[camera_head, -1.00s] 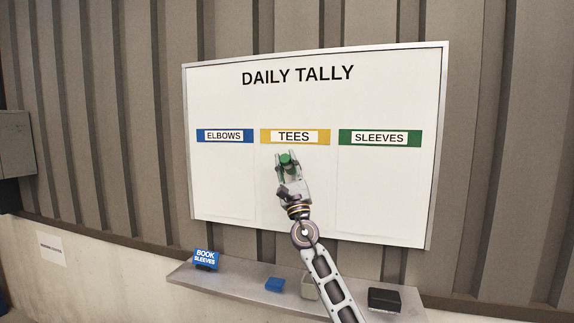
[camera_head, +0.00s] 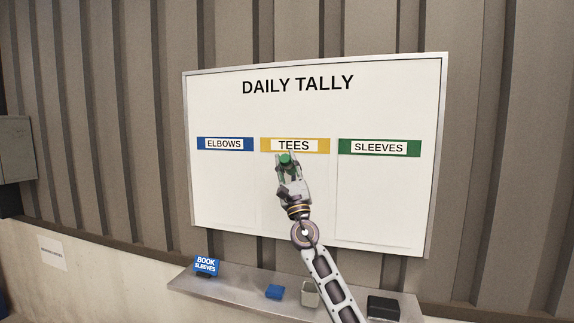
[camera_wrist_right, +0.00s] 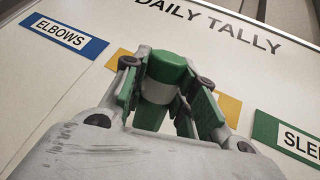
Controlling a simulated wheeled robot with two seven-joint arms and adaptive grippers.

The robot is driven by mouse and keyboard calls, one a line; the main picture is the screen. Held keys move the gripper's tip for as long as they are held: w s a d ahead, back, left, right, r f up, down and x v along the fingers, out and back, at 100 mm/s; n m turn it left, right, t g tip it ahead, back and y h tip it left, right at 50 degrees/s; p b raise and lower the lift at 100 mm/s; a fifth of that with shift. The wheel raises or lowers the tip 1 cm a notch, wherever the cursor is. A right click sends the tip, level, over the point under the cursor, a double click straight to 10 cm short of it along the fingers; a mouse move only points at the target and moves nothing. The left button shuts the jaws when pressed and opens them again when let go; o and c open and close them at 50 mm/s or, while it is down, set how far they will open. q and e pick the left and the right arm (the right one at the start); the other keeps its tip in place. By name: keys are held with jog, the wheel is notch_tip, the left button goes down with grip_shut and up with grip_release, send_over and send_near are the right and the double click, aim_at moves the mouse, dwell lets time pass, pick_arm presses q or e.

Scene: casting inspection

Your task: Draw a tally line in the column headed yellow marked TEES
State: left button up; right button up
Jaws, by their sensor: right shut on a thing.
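The whiteboard (camera_head: 220,105), headed DAILY TALLY, hangs on the wall. Its yellow header marked TEES (camera_head: 294,145) tops the middle column, between blue ELBOWS (camera_head: 224,144) and green SLEEVES (camera_head: 379,147). My right gripper (camera_head: 288,167) is shut on a green-ended marker (camera_head: 286,159), just below the yellow header. In the right wrist view the marker (camera_wrist_right: 165,68) shows a green end and a pale body between the fingers. Its tip is hidden, so I cannot tell if it touches the board. I see no tally line in the columns. My left gripper is not in view.
A ledge (camera_head: 235,287) runs below the board. A paper notice (camera_head: 52,253) is on the low wall at left.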

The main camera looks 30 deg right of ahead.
aim_at(286, 170)
dwell(0.5)
jog(key=shift+f+b, duration=1.45)
jog(key=shift+f+b, duration=0.75)
jog(key=shift+f, duration=0.1)
jog(key=shift+f+b, duration=0.6)
jog(key=shift+f, duration=0.1)
jog(key=shift+s+a, duration=0.1)
